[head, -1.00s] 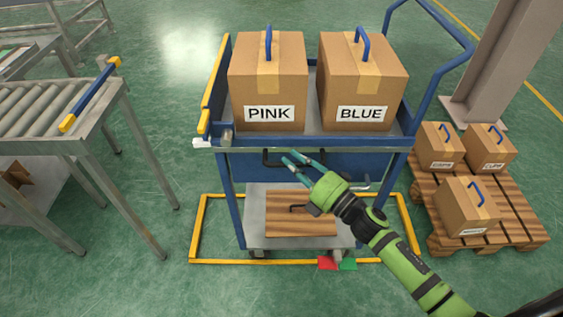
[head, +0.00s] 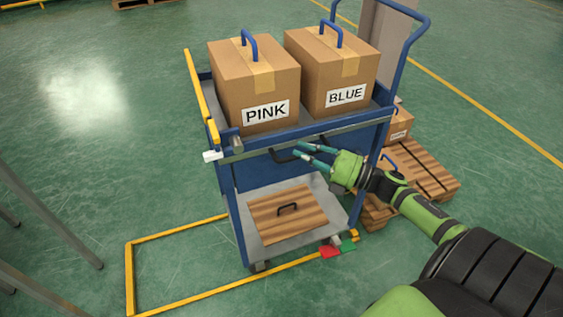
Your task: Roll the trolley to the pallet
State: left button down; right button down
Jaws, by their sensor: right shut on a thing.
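The blue trolley (head: 228,185) stands at the middle of the head view. Its top deck carries a box labelled PINK (head: 250,85) and a box labelled BLUE (head: 330,75). My right gripper (head: 300,152) is shut on the dark handle (head: 283,158) on the trolley's near side, below the top deck. The wooden pallet (head: 430,172) is behind and to the right of the trolley, which partly hides it. My left gripper is out of view.
A yellow floor frame (head: 175,235) reaches out to the left of the trolley. Red (head: 329,252) and green (head: 348,246) pedals are at the trolley's base. A wood panel with a handle (head: 287,220) lies on the lower shelf. Open green floor is at the left.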

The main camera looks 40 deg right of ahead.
aim_at(319, 151)
jog(key=shift+s+d, duration=0.1)
jog(key=shift+d, duration=0.65)
jog(key=shift+s+d, duration=0.15)
jog(key=shift+d, duration=0.4)
jog(key=shift+d+r, duration=0.1)
jog(key=shift+d, duration=0.1)
jog(key=c, duration=1.1)
grip_release()
jog(key=shift+s, duration=0.15)
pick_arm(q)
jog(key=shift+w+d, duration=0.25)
pick_arm(e)
jog(key=v, duration=1.2)
